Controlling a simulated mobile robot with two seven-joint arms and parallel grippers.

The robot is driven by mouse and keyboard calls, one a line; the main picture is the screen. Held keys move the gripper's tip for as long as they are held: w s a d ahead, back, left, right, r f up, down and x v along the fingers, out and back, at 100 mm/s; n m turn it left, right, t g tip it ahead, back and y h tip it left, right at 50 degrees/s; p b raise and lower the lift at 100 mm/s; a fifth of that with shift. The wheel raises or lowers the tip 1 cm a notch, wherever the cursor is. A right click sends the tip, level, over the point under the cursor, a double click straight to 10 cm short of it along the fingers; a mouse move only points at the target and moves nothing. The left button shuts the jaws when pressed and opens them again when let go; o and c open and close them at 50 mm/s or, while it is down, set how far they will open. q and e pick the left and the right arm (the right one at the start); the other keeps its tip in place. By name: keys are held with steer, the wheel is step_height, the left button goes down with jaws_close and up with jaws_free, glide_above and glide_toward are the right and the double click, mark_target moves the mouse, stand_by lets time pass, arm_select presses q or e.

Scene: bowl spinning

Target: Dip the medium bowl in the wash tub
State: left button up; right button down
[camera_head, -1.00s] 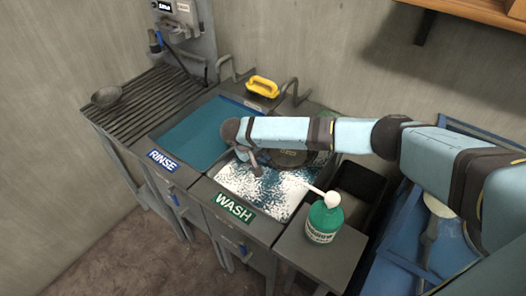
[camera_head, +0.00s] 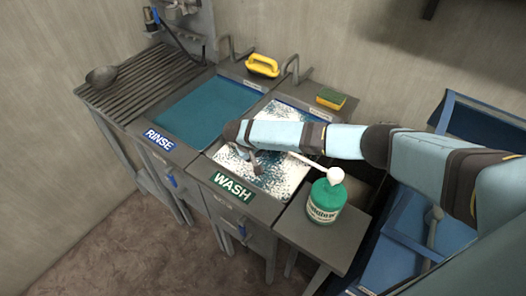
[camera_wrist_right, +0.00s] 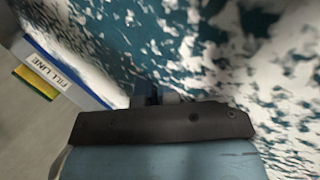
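The wash tub (camera_head: 296,112), full of blue-green water with white foam, has a green WASH label. My right arm reaches over it from the right. My right gripper (camera_head: 256,162) points down at the foam, its fingertips hidden by the water or its own body. In the right wrist view its dark body (camera_wrist_right: 160,125) fills the lower middle, with only short finger stubs showing. No bowl shows in the tub now. A grey bowl (camera_head: 102,76) sits on the ribbed drainboard; whether it is the medium one is unclear. My left gripper is not in view.
The rinse tub (camera_head: 207,108) of plain teal water is left of the wash tub. A blue bin (camera_head: 405,225) is farther right.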

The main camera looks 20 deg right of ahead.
steer(key=shift+w+d, duration=0.1)
stand_by(0.6)
steer(key=shift+w+d, duration=0.2)
steer(key=shift+d, duration=0.2)
steer(key=shift+a+p, duration=0.1)
steer(key=shift+p, duration=0.25)
steer(key=shift+s+a+p, duration=0.3)
steer(key=shift+a+p, duration=0.1)
steer(key=shift+p, duration=0.05)
steer(key=shift+w+d, duration=0.1)
steer(key=shift+w+d, duration=0.2)
steer(key=shift+d, duration=0.2)
steer(key=shift+a, duration=0.1)
